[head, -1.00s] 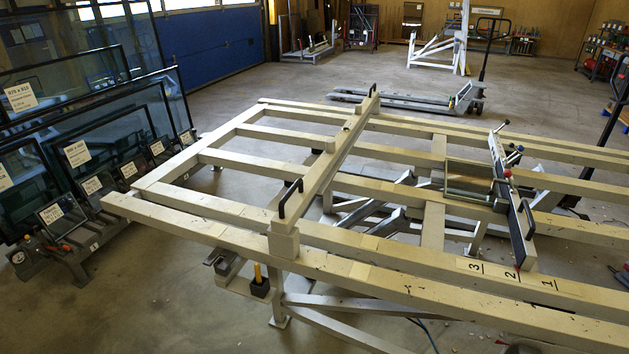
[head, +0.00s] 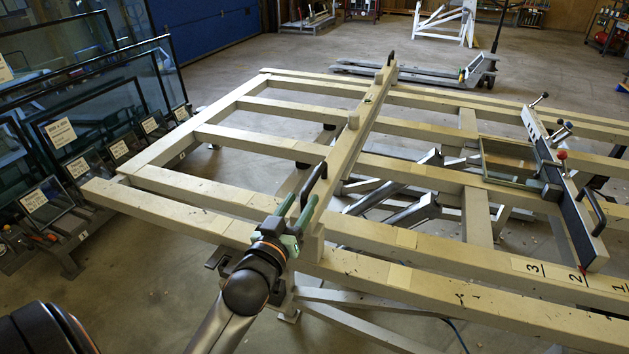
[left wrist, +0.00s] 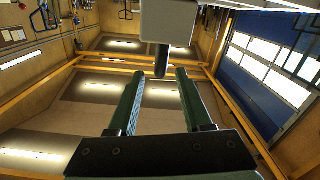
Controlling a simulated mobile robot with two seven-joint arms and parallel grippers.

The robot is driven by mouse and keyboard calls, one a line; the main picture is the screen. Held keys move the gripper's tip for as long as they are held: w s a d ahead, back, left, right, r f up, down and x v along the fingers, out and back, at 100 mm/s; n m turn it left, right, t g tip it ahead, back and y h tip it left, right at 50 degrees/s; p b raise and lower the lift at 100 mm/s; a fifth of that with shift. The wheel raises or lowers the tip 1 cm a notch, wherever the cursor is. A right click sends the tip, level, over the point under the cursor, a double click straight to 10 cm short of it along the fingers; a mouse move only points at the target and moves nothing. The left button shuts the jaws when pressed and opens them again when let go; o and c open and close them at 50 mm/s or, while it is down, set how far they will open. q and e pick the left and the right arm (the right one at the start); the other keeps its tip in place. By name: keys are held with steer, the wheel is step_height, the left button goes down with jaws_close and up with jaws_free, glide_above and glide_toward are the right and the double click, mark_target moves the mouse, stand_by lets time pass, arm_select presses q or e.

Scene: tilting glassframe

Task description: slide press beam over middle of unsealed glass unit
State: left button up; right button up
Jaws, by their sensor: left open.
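The press beam (head: 345,150) is a long pale bar lying across the slatted frame, with a black handle near each end. The glass unit (head: 508,163) is a small framed pane, right of the beam, against a dark-faced stop bar (head: 565,205). My left gripper (head: 297,207) is open at the beam's near end, its green fingers beside the near black handle (head: 318,175). In the left wrist view the open fingers (left wrist: 157,73) point at the handle's dark end (left wrist: 162,62), below the pale beam block (left wrist: 168,20). I cannot tell whether they touch it. My right gripper is out of view.
The pale frame (head: 180,215) has open gaps between its slats. Numbers 3, 2 and 1 mark its near rail at right. A rack of dark-framed panes (head: 85,130) stands at left. A pallet truck (head: 420,72) stands behind. The slats between beam and glass unit look clear.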

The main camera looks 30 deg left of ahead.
mark_target(323, 166)
arm_select(q)
steer(key=x, duration=0.9)
steer(key=shift+w, duration=0.1)
jaws_close()
steer(key=shift+d, duration=0.1)
stand_by(1.1)
